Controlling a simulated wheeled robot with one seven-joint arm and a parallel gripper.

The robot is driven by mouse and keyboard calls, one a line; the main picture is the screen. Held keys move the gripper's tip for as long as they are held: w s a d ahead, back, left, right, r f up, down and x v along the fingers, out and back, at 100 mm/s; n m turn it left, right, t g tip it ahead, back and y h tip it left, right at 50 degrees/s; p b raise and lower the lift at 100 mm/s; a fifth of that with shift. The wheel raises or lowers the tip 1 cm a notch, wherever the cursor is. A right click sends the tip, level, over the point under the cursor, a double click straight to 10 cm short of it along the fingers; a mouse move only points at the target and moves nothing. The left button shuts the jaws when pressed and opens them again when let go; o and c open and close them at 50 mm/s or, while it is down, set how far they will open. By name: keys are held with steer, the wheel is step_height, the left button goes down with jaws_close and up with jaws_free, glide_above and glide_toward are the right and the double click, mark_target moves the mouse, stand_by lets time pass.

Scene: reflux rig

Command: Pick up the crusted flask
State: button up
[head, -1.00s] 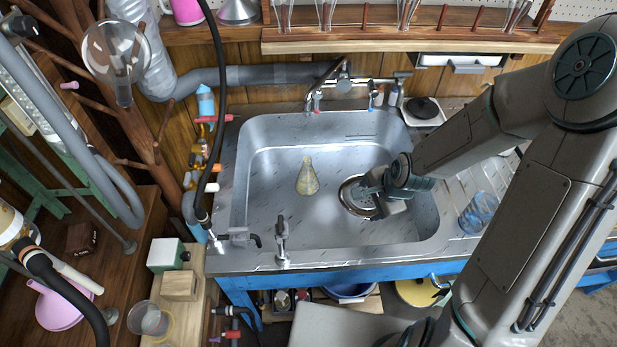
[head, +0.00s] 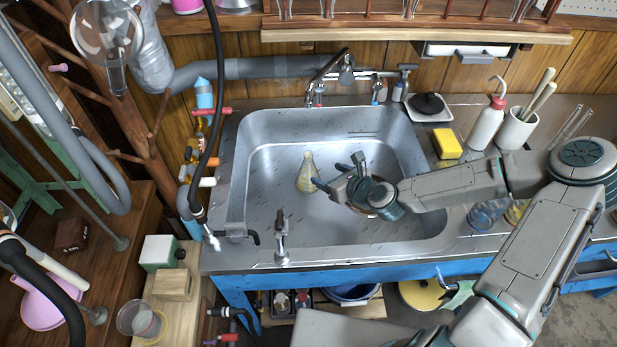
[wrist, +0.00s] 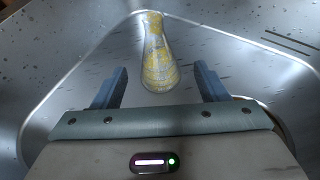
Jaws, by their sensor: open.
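The crusted flask (head: 307,174) is a clear conical flask with yellow crust on its glass. It stands in the metal sink basin (head: 262,205), left of the basin's middle. My gripper (head: 332,174) is in the basin just right of the flask, its jaws pointing left toward it. In the wrist view the flask (wrist: 157,58) lies beyond the fingertips and between their lines, with its neck away from me. The two blue fingers (wrist: 160,80) are spread apart with nothing between them. I see no contact with the flask.
The faucet (head: 328,75) stands at the sink's back edge. Small taps (head: 281,240) stand on the front rim. A yellow sponge (head: 447,144), a wash bottle (head: 487,124) and glassware are on the right counter. The basin around the flask is otherwise clear on its left.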

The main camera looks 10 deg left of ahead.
mark_target(305, 164)
steer(key=x, duration=1.2)
steer(key=shift+s+a+f+b, duration=0.1)
steer(key=shift+s+a+b, duration=0.05)
steer(key=shift+a+b, duration=0.15)
steer(key=shift+d, duration=0.1)
steer(key=c, duration=1.2)
steer(key=shift+c, duration=0.5)
